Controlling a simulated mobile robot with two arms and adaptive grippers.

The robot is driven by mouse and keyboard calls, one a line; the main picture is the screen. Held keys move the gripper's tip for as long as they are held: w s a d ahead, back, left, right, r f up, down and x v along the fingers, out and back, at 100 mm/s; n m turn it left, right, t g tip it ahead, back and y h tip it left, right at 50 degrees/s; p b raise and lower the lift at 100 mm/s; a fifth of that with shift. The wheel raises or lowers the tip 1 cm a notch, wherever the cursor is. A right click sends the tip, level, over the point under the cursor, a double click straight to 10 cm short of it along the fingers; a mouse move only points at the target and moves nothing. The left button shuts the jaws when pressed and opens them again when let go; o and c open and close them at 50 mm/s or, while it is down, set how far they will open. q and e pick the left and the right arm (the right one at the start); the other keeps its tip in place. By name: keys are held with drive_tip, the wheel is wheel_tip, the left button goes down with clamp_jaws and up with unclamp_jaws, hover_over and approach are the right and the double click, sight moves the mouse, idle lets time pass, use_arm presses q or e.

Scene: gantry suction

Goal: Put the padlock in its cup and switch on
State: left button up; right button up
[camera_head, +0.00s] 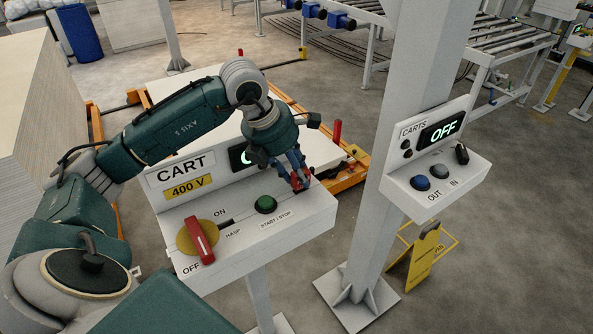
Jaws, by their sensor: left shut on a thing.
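My left gripper (297,172) reaches over the right end of the white CART box (237,262), fingers pointing down. It is shut on the red padlock (301,183), which shows only partly between the fingertips, close above or at the box top. I cannot tell whether it touches. I do not make out the padlock's cup; the gripper hides that spot in part. The switch, a red handle (201,239) on a yellow disc (186,243), points towards the OFF label. The HASP label is beside it. My right gripper is not in view.
To the right, a CARTS box (416,197) on a grey post shows OFF, with a blue button (421,183). A yellow floor sign (424,258) stands below. An orange-framed cart (352,172) is behind.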

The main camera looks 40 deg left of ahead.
use_arm(q)
drive_tip(key=shift+f+b, duration=0.45)
drive_tip(key=shift+f, duration=0.15)
drive_tip(key=o, duration=1.3)
drive_tip(key=shift+r, duration=0.15)
drive_tip(key=v, duration=1.1)
drive_tip(key=shift+s+r, duration=0.15)
drive_tip(key=shift+r, duration=0.25)
drive_tip(key=shift+c, duration=0.2)
